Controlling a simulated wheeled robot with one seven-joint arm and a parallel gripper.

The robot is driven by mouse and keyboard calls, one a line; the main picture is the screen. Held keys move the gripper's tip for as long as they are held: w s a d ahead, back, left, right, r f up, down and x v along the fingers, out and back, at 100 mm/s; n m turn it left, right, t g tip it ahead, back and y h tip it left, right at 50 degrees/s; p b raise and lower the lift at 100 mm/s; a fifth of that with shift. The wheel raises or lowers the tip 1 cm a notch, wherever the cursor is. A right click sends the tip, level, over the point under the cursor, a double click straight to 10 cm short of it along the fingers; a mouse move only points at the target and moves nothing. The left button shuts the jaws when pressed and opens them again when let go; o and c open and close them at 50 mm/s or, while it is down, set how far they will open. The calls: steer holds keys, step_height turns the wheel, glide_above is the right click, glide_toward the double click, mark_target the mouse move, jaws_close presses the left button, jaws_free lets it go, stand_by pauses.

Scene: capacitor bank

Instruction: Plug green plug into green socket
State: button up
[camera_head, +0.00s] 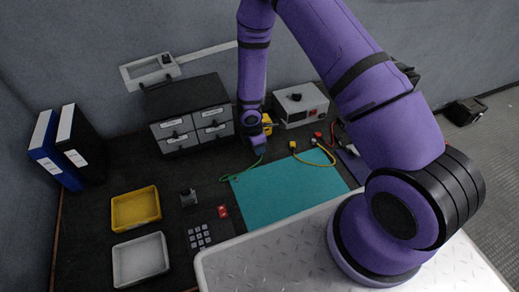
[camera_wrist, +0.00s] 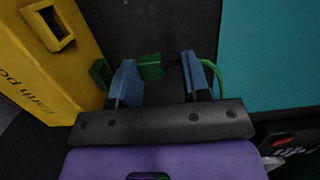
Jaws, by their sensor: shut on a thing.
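In the wrist view, my gripper (camera_wrist: 160,80) has its two blue fingers closed around the green plug (camera_wrist: 150,67). The plug's green end points left, and its green cable (camera_wrist: 218,78) curves away on the right. A green socket (camera_wrist: 98,73) shows just left of the left finger, at the side of the yellow box (camera_wrist: 65,65) marked "Earth po...". Plug and socket look apart, with the left finger between them in this view. In the head view, my gripper (camera_head: 257,146) is low beside the yellow box (camera_head: 267,122), which my arm partly hides. The green cable (camera_head: 240,172) trails left below it.
A teal mat (camera_head: 285,190) lies in front. Yellow (camera_head: 293,146) and red (camera_head: 318,136) plugs lie right of my gripper. A grey drawer unit (camera_head: 190,115) stands close left, and a white device (camera_head: 300,103) behind right. Yellow (camera_head: 135,209) and white (camera_head: 140,260) trays are at left.

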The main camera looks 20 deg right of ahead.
steer(key=shift+w, duration=1.25)
steer(key=shift+w, duration=0.15)
stand_by(1.4)
